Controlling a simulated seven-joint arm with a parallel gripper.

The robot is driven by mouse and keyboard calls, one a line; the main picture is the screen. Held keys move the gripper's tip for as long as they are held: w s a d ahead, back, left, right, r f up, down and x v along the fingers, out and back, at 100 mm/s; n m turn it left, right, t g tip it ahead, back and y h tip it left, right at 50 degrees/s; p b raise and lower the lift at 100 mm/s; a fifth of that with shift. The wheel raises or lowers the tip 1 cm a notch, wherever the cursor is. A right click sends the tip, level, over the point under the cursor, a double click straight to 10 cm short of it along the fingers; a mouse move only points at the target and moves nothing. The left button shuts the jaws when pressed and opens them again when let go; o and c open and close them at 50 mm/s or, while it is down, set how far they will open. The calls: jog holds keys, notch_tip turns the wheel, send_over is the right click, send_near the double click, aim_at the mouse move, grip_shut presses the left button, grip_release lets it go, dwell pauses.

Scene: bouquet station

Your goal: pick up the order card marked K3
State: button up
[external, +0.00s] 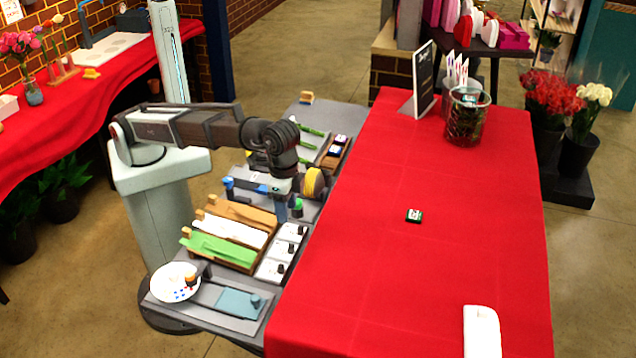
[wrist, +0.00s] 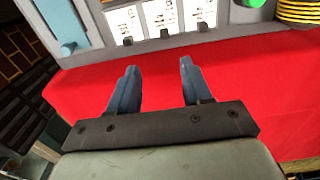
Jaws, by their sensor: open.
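Three white cards lie in a row on the grey station: one (external: 290,231) nearest the arm, a middle one (external: 281,250), and one (external: 270,270) at the near end. Each has a dark knob at its edge. The wrist view also shows white cards at its top: left (wrist: 124,24), middle (wrist: 160,17) and right (wrist: 200,12). Their print is too small to read, so I cannot tell which is K3. My gripper (wrist: 158,66) is open and empty, its blue fingers apart over red cloth in that view. In the external view my gripper (external: 281,208) hangs over the station.
Green, white and orange pieces lie in a wooden rack (external: 228,236) beside the cards. A white plate (external: 176,282) and blue pad (external: 238,302) are nearer. A yellow spool (external: 314,183) stands by my gripper. The red table (external: 470,250) holds a small dark-edged block (external: 414,215).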

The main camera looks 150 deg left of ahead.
send_over(289, 246)
notch_tip(289, 246, down, 8)
jog(key=shift+w+f, duration=0.1)
jog(key=shift+f, duration=0.15)
jog(key=shift+s+a+f, duration=0.1)
jog(key=shift+s+f, duration=0.05)
jog(key=shift+f, duration=1.2)
jog(key=shift+s+f, duration=0.1)
jog(key=shift+f, duration=1.2)
jog(key=shift+c, duration=0.4)
grip_shut()
